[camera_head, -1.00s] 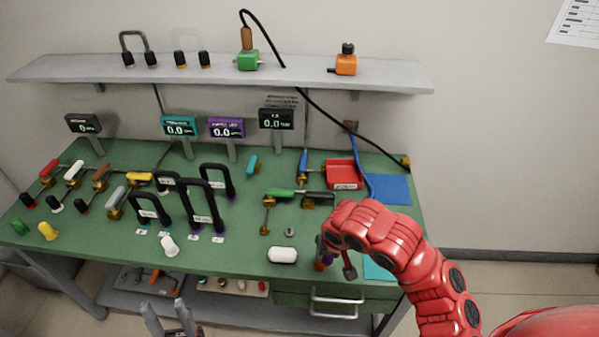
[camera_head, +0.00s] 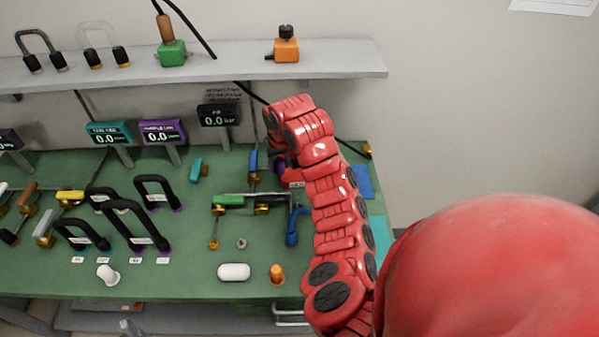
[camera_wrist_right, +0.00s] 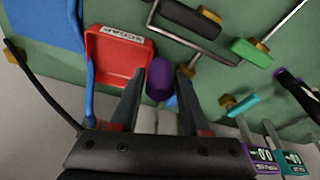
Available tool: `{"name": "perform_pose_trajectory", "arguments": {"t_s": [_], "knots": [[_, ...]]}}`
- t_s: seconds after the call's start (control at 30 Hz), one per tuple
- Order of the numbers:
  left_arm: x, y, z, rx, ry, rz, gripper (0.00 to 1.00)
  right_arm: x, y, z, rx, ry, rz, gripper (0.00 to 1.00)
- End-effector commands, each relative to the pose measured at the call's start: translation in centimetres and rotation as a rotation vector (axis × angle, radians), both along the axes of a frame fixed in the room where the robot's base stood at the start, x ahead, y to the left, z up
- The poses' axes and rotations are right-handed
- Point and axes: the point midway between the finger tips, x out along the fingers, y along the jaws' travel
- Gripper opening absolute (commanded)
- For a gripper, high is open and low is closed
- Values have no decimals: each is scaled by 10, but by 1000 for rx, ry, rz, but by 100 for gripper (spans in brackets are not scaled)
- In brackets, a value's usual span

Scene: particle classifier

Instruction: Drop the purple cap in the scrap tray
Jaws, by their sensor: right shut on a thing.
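The purple cap (camera_wrist_right: 160,78) is held between the fingertips of my right gripper (camera_wrist_right: 158,92), which is shut on it. In the head view a small part of the purple cap (camera_head: 280,168) shows under my right wrist. The red scrap tray (camera_wrist_right: 118,57) with its label shows in the right wrist view, just left of the cap; its visible floor looks empty. In the head view my red right arm hides most of the tray. The tip of my left gripper (camera_head: 130,327) barely shows at the bottom edge, and its opening cannot be judged.
A green-handled valve (camera_head: 228,200) and a blue-handled valve (camera_head: 253,163) stand nearby. An orange cap (camera_head: 277,274) and a white capsule-shaped object (camera_head: 233,271) are at the bench front. Gauges (camera_head: 218,115) stand behind.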

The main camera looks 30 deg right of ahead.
Motion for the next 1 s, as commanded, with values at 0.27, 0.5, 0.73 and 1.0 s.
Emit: {"name": "perform_pose_trajectory", "arguments": {"t_s": [0.27, 0.5, 0.73, 1.0], "knots": [[0, 0, -9, 0, 0, 0, 100, 23, -57, -8, 5, -2, -24, 0], [0, 0, -20, 0, 0, 0, 100, 35, -102, -26, 1, -2, 66, 0], [0, 0, -23, 0, 0, 0, 100, 35, -111, -31, -1, -2, 139, 0], [0, 0, -25, 0, 0, 0, 100, 35, -111, -49, -3, -2, 144, 0]]}}
